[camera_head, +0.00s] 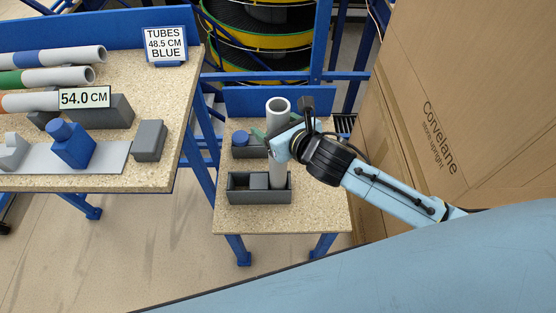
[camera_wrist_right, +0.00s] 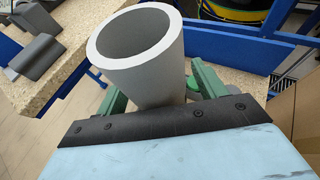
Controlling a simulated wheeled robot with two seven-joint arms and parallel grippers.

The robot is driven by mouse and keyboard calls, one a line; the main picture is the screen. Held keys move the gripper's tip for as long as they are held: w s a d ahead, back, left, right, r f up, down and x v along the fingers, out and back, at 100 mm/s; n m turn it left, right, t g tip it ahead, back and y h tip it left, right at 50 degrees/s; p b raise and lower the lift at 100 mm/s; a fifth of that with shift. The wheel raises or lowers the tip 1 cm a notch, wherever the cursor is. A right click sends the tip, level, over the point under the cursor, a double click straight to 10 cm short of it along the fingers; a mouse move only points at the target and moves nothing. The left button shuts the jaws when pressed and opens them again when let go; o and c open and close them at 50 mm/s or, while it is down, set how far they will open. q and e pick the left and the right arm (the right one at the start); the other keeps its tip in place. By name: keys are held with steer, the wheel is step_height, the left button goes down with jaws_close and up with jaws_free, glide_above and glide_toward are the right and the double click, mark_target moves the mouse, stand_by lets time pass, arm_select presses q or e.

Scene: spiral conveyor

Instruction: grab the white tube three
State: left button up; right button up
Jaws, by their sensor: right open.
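A plain white-grey tube (camera_head: 278,106) stands upright over the small right-hand table, its open end up. Its lower part shows below my right gripper and reaches down to a dark grey holder (camera_head: 242,196). My right gripper (camera_head: 270,137) comes in from the right at the tube's upper part. In the right wrist view the tube (camera_wrist_right: 143,60) stands between the two green fingers (camera_wrist_right: 160,95), one on each side. The jaws are open, and the wrist housing hides the tube's lower part there. I cannot tell whether the fingers touch it. My left gripper is not in view.
The left table (camera_head: 150,178) carries tubes with blue, green and orange bands, a "54.0 CM" label (camera_head: 84,97), and a blue-and-grey fixture (camera_head: 72,145). A "TUBES 48.5 CM BLUE" sign (camera_head: 166,45) stands behind. A large cardboard box (camera_head: 470,100) closes off the right side.

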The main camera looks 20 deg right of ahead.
steer(key=shift+w, duration=0.15)
steer(key=c, duration=1.4)
steer(key=shift+o, duration=0.2)
